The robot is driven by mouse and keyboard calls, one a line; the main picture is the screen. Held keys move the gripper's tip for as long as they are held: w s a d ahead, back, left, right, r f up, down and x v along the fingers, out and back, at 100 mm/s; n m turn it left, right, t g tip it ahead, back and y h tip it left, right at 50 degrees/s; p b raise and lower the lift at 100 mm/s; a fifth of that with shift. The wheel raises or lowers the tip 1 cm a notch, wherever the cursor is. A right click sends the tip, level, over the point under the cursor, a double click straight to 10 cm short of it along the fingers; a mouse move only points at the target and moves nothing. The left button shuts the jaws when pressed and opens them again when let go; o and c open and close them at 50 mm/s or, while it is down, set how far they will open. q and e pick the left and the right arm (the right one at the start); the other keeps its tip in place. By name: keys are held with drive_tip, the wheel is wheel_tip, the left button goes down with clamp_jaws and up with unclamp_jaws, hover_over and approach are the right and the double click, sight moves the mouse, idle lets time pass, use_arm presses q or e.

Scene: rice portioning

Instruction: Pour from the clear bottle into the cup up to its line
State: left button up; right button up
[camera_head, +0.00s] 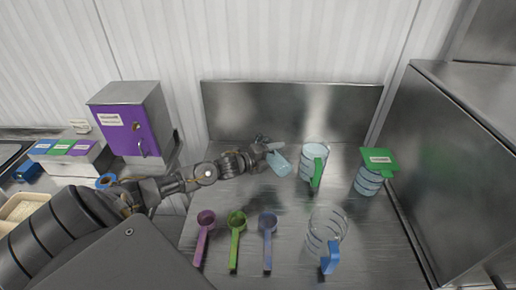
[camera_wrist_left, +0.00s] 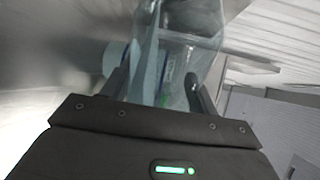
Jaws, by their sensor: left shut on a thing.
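My left gripper (camera_head: 264,149) is shut on the clear bluish bottle (camera_head: 281,165) above the steel table. The bottle is tilted, its lower end in the picture pointing down and right. It also shows, see-through, between the fingers in the left wrist view (camera_wrist_left: 180,55). A clear cup with a green handle (camera_head: 314,156) stands upright just right of the bottle; I cannot tell whether they touch. Another clear cup with a blue handle (camera_head: 326,228) stands nearer the front. I cannot make out a fill line or any flow. My right gripper is not in view.
A clear jar with a green lid (camera_head: 372,180) stands at the right. Purple (camera_head: 204,225), green (camera_head: 236,228) and blue (camera_head: 268,230) scoops lie at the front left. A purple-doored box (camera_head: 140,125) is at the left. Steel walls bound the back and right.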

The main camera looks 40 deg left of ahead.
sight(272, 142)
use_arm(q)
drive_tip(key=shift+r, duration=0.15)
idle(0.3)
